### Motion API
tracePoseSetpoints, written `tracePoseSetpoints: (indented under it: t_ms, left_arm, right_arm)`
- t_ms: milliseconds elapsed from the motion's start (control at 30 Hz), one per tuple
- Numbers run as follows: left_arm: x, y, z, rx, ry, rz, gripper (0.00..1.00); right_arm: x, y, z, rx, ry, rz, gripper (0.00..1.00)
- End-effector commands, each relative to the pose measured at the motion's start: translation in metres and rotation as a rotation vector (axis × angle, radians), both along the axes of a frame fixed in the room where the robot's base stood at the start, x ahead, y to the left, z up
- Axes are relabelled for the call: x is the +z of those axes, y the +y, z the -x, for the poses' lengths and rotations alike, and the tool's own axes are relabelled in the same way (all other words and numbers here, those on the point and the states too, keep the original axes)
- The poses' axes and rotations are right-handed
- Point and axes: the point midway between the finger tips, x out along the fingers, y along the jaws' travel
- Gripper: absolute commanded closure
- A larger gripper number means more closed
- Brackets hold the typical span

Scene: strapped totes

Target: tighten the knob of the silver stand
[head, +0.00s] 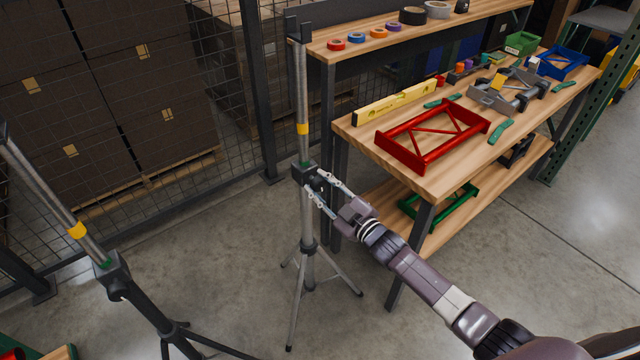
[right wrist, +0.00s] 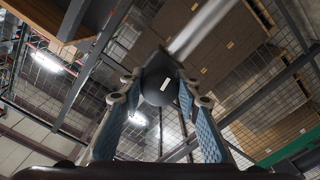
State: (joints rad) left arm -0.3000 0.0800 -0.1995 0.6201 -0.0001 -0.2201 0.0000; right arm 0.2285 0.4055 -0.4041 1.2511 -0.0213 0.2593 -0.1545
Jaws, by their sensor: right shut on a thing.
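The silver stand (head: 308,218) is upright on its spread tripod legs in the middle of the head view, with a yellow band near its upper part and a dark collar below. Its dark knob (head: 318,181) juts from the collar toward my right gripper (head: 314,190). In the right wrist view the knob (right wrist: 158,86) is a dark rounded piece with a small white mark, between the two blue-padded fingers. My right gripper (right wrist: 155,98) is shut on the knob. The knob is partly covered by the fingers in the head view. My left gripper is out of view.
A second stand (head: 117,275) with a black lower part is at the lower left. A wooden workbench (head: 440,183) with a red frame (head: 412,157) and several tools stands close on the right. A wire fence (head: 215,80) is behind. Open floor lies around the tripod legs.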

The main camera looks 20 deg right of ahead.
Motion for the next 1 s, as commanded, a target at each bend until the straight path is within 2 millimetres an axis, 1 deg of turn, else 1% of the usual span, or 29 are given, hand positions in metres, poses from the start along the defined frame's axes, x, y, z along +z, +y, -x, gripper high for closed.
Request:
tracePoseSetpoints:
  t_ms: [300, 700, 733, 900, 1000]
  left_arm:
    - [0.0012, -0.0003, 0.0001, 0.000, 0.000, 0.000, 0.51]
    - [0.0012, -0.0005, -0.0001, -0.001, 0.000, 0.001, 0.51]
    - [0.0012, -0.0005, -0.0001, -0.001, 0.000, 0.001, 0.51]
    - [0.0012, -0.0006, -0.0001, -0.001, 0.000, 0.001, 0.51]
    - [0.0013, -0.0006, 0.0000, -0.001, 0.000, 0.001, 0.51]
  right_arm:
    - [-0.0019, -0.0002, 0.0007, -0.001, 0.028, -0.069, 0.94]
    - [-0.0023, -0.0002, 0.0007, -0.001, 0.031, -0.074, 0.94]
    - [-0.0023, -0.0001, 0.0007, -0.001, 0.031, -0.074, 0.69]
    - [-0.0017, -0.0001, 0.0005, -0.001, 0.030, -0.074, 0.51]
    - [-0.0013, 0.0001, 0.0003, 0.000, 0.029, -0.073, 0.51]
